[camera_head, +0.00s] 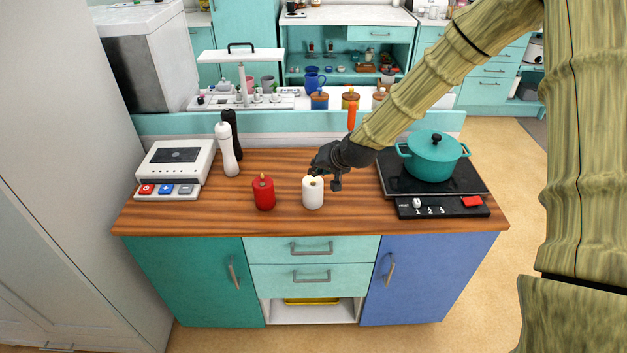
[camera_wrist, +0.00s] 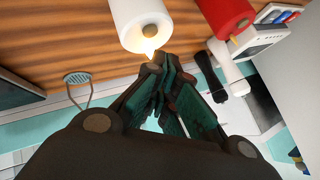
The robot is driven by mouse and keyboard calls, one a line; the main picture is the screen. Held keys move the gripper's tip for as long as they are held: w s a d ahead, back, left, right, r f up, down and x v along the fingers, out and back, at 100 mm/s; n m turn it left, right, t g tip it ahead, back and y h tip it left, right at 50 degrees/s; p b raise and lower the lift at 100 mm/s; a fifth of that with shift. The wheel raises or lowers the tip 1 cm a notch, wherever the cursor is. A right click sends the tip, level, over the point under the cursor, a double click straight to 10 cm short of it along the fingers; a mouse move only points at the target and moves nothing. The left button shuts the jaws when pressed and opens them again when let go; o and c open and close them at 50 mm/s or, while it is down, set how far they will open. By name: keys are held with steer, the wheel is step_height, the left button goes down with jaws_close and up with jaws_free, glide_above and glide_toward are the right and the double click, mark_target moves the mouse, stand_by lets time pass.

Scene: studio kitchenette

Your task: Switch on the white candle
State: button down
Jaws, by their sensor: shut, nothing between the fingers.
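The white candle (camera_head: 313,193) stands upright on the wooden countertop, near the middle. In the head view the gripper partly covers the candle's top, and no flame can be made out there.
A red candle (camera_head: 264,193) stands left of the white one, with no clear flame. White and black mills (camera_head: 227,150) and a white device with buttons (camera_head: 176,168) are further left. A teal pot (camera_head: 432,158) sits on the black hob (camera_head: 462,184) at right. The front counter strip is clear.

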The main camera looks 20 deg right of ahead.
step_height(320, 180, up, 4)
steer(key=shift+r+p, duration=0.2)
steer(key=shift+p, duration=1)
steer(key=s+f, duration=0.2)
steer(key=f, duration=0.2)
steer(key=s+a+f+g, duration=0.1)
steer(key=s+f, duration=0.2)
steer(key=s+f+g, duration=0.1)
steer(key=s+f, duration=0.2)
steer(key=f, duration=0.1)
steer(key=shift+s+a+f+n+h, duration=0.25)
steer(key=shift+a+f+n+h, duration=0.05)
steer(key=shift+a+n, duration=0.1)
steer(key=s+f+n+g, duration=0.1)
steer(key=s+f, duration=0.5)
steer(key=s, duration=0.7)
steer(key=s+f+n+g+h, duration=0.1)
steer(key=s+f+g, duration=0.2)
steer(key=s+f, duration=0.4)
steer(key=s+f+n+g+h, duration=0.1)
steer(key=s+f, duration=0.5)
steer(key=s, duration=1.3)
steer(key=shift+d+f+n+g, duration=0.3)
steer(key=shift+d+f+g, duration=0.1)
steer(key=shift+g, duration=0.3)
steer(key=shift+s, duration=0.1)
